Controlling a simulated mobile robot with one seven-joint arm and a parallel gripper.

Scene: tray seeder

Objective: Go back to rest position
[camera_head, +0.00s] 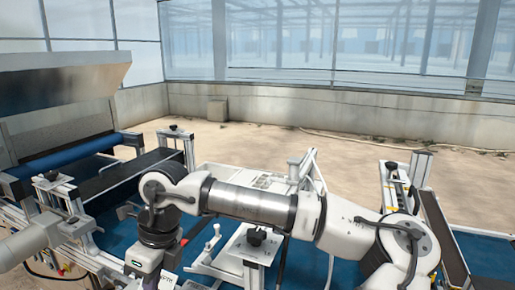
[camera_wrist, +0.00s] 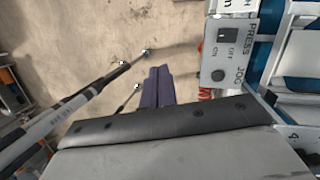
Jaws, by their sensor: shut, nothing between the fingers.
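My gripper (camera_wrist: 158,72) shows in the wrist view as two dark fingers pressed together, with nothing between them. They point out over the bare floor, left of a grey control box (camera_wrist: 232,55) marked PRESS and JOG. In the head view my white and grey arm reaches from the lower right across to the left. Its wrist bends downward over the left part of the seeder machine. The fingertips cannot be made out in the head view.
The seeder's blue bed (camera_head: 470,252) and metal frames lie under and around my arm. A large metal hopper (camera_head: 60,85) stands at the left, above a blue roller (camera_head: 75,155). A conveyor rail (camera_head: 440,235) is at the right. The concrete floor (camera_head: 250,145) behind is mostly clear.

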